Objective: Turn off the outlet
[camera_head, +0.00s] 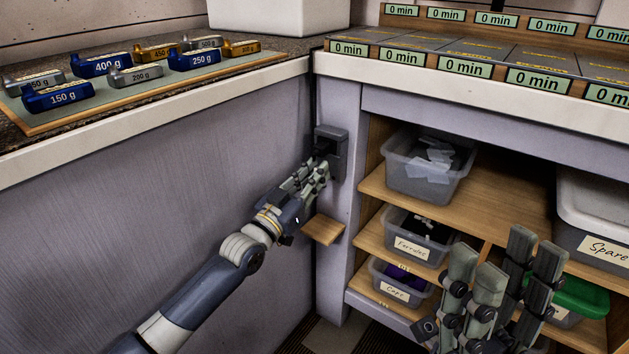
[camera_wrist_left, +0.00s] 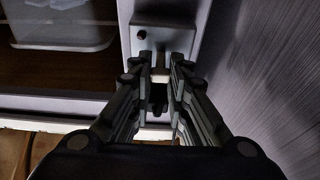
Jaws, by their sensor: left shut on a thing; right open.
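The outlet (camera_head: 338,143) is a dark grey box on the grey panel at the inner corner between the two counters. It also shows at the top of the left wrist view (camera_wrist_left: 176,38), with a small dark round knob on its face. My left gripper (camera_head: 322,168) is at the front of the outlet, with its fingers close together on a small part there. In the left wrist view the fingertips (camera_wrist_left: 161,70) meet the lower part of the box; the gripped part is mostly hidden. My right gripper (camera_head: 503,272) is open and empty before the shelves.
A small wooden ledge (camera_head: 323,229) sticks out below the outlet. Shelves with labelled bins (camera_head: 415,238) are to the right. Weights stand on a board (camera_head: 262,57) on the left counter. A rack with "0 min" labels (camera_head: 465,67) is on the right counter.

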